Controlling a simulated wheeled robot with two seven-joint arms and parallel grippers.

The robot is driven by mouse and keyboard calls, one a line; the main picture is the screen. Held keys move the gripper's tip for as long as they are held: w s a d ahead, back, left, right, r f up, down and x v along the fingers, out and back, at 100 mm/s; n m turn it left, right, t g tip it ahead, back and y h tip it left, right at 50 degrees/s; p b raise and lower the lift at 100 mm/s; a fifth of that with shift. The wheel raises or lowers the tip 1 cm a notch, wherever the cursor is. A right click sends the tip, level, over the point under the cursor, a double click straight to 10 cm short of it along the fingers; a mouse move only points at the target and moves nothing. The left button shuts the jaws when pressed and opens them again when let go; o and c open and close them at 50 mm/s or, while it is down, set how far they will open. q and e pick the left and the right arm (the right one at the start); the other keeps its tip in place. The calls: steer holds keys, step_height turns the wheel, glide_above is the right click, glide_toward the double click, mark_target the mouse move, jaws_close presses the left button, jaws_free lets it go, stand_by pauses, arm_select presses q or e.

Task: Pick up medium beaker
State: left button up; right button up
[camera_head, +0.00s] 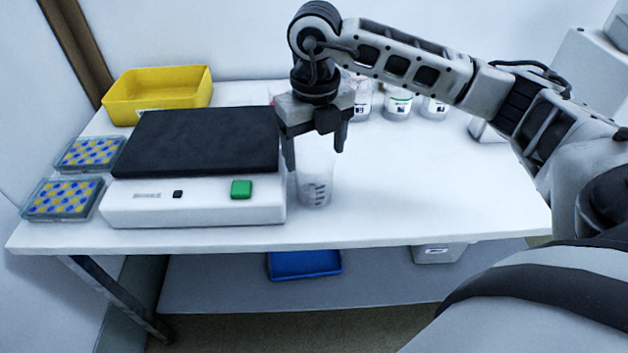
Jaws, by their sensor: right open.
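A clear beaker (315,185) with dark markings stands upright on the white table, just right of the white device with the black top. My right gripper (315,148) points down from above it. Its two fingers are apart, one on the left and one on the right of the beaker's upper part. I cannot tell whether either finger touches the glass. The gripper body hides part of what lies behind the beaker. My left gripper is not in view.
The black-topped device (195,200) stands close left of the beaker. Two well plates (62,198) (90,153) and a yellow bin (157,95) are farther left. Several labelled bottles (398,104) stand at the back. The table (430,190) is clear to the right. A blue tray (304,264) lies below.

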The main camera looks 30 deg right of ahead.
mark_target(314, 171)
steer(key=shift+s+a+f, duration=0.1)
steer(key=shift+f, duration=1.25)
steer(key=shift+s+a+f, duration=0.1)
steer(key=shift+f, duration=1.25)
steer(key=c, duration=0.8)
steer(key=shift+o, duration=0.2)
steer(key=shift+w, duration=0.1)
steer(key=shift+r, duration=0.1)
